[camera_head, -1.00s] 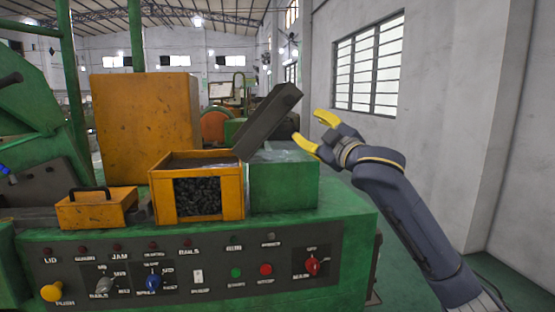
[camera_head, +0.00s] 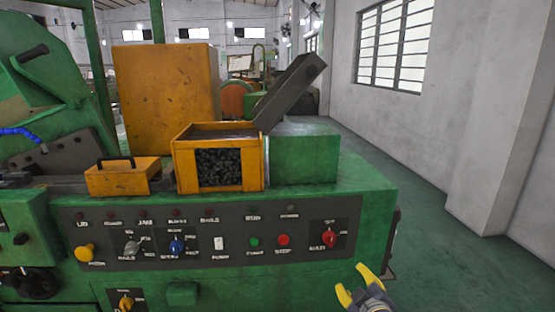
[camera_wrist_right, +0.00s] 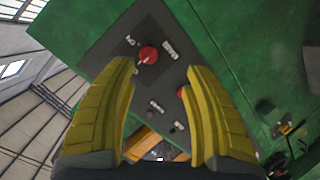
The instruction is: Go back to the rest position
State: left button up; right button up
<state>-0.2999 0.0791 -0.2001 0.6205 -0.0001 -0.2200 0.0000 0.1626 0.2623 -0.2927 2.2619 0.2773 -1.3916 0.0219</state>
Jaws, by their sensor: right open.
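My right gripper (camera_head: 357,284) has yellow fingers and is low at the right of the head view, in front of the green machine (camera_head: 370,205) and below its control panel (camera_head: 200,262). Its fingers are apart with nothing between them. In the right wrist view the two yellow fingers (camera_wrist_right: 160,100) spread wide, with the panel and a red knob (camera_wrist_right: 148,54) beyond them. My left gripper is not in view.
Green floor (camera_head: 420,200) is clear on the right, beside a wall.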

jog(key=s+d+f+m+g+h, duration=0.15)
jog(key=s+d+f, duration=0.35)
jog(key=s, duration=0.6)
jog(key=s+d+f+g+h, duration=0.2)
jog(key=s+f+g, duration=0.1)
jog(key=s+f, duration=0.6)
jog(key=s+d+f+m+g+h, duration=0.15)
jog(key=s+d+f, duration=0.3)
jog(key=s, duration=0.75)
jog(key=s+a+f+g+y, duration=0.1)
jog(key=a+f+g+y, duration=0.15)
jog(key=f, duration=1.35)
jog(key=s+a+f+g+y, duration=0.1)
jog(key=a+f, duration=0.3)
jog(key=f, duration=1.3)
jog(key=s+f+m+g+y, duration=0.1)
jog(key=s+f+m+g, duration=0.1)
jog(key=s+f, duration=1.7)
jog(key=shift+s+g, duration=0.55)
jog(key=shift+s, duration=0.85)
jog(key=shift+f, duration=0.1)
jog(key=shift+o, duration=0.2)
